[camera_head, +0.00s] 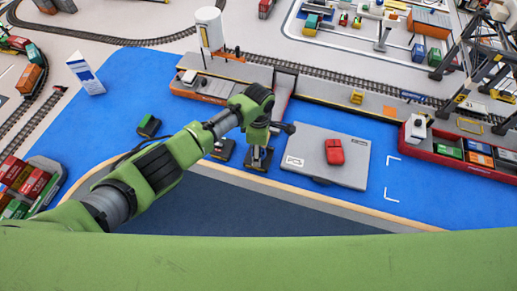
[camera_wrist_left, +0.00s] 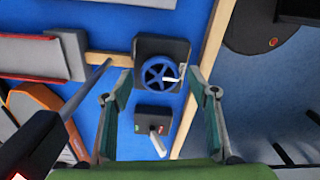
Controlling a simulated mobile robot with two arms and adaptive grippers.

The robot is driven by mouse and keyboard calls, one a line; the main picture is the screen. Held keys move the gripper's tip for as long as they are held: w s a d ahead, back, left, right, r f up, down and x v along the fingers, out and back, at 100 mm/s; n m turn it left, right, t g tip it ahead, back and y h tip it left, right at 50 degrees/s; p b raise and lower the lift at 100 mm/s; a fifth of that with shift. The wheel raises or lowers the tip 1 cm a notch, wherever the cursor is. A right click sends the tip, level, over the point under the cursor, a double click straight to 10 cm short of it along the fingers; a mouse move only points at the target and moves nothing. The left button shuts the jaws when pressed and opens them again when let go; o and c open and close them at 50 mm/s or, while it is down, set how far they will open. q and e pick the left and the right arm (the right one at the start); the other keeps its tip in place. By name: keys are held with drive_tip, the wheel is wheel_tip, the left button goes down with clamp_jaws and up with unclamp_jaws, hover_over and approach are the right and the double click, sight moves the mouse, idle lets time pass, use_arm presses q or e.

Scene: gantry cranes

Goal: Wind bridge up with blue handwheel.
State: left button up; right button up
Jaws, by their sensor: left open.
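The blue handwheel (camera_wrist_left: 158,73) shows in the left wrist view. It sits on a dark square base, with a pale crank handle at its right side. My left gripper (camera_wrist_left: 160,80) is open and empty, with one finger on each side of the wheel in this view. Whether the fingers touch it cannot be told. In the head view my left gripper (camera_head: 259,150) points down over a dark base, and the wheel is hidden there. I cannot tell which part is the bridge. My right gripper is not in view.
A dark box with a pale lever (camera_wrist_left: 154,120) stands close to the wheel. A grey plate (camera_head: 310,143) carrying a red car (camera_head: 334,151) lies to the right. A quay with rails (camera_head: 330,92) runs behind. A red barge (camera_head: 463,150) holds containers at right.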

use_arm(q)
drive_tip(key=shift+f, duration=0.15)
drive_tip(key=c, duration=1.1)
